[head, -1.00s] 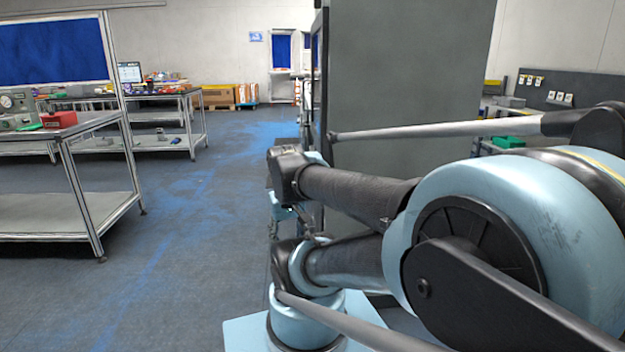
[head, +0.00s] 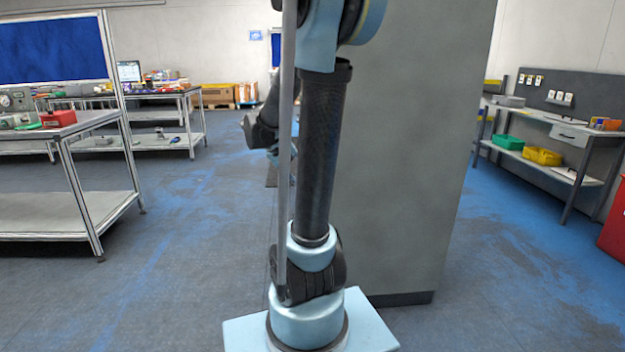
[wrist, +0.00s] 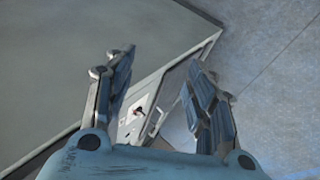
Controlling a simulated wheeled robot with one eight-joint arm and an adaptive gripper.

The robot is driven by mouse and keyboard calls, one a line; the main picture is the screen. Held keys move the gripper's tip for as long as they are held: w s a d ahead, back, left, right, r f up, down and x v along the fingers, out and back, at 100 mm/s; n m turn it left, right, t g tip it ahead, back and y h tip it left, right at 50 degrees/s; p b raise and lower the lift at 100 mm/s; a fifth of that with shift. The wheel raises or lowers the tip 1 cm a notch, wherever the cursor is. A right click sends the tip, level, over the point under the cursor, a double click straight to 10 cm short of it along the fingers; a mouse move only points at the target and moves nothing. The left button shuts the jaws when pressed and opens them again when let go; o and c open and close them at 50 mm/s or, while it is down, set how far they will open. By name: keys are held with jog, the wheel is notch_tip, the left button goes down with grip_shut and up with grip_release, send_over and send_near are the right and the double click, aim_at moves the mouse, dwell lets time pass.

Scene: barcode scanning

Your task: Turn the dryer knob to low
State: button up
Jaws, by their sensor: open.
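My gripper (wrist: 160,68) is open in the wrist view, with its two fingers spread and nothing between the tips. Beyond the fingers is a large grey cabinet (wrist: 75,60), seen at a steep angle. Its narrow side face shows a small panel (wrist: 133,118) with white, dark and reddish marks between the fingers. I cannot make out a dryer knob or its setting there. In the head view the tall grey cabinet (head: 410,150) stands behind my arm. My gripper is mostly hidden behind my arm there.
Metal workbenches (head: 85,135) with several items stand at the left. A shelf bench (head: 555,125) with a green bin (head: 508,142) and a yellow bin (head: 543,156) stands at the right. A red object (head: 615,225) is at the right edge. The floor left of the cabinet is clear.

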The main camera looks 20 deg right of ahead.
jog(key=w+d+f+m+h, duration=0.15)
jog(key=w+h, duration=0.25)
jog(key=w, duration=0.7)
jog(key=w+d+f+m+h, duration=0.1)
jog(key=w+d+f+h, duration=0.15)
jog(key=w, duration=0.85)
jog(key=w+a+f+m+g+h, duration=0.1)
jog(key=w+a+f+m+h, duration=0.2)
jog(key=f, duration=0.5)
jog(key=w+a+f+m+h, duration=0.1)
jog(key=w+a+f+h, duration=0.1)
jog(key=w+f+h, duration=0.4)
jog(key=d+r+y, duration=0.1)
jog(key=d, duration=0.7)
jog(key=s+d+r, duration=0.1)
jog(key=d+r, duration=0.1)
jog(key=d, duration=0.6)
jog(key=shift+d+r+y, duration=0.15)
jog(key=shift+r+y, duration=0.1)
jog(key=shift+y, duration=0.1)
jog(key=c, duration=1.1)
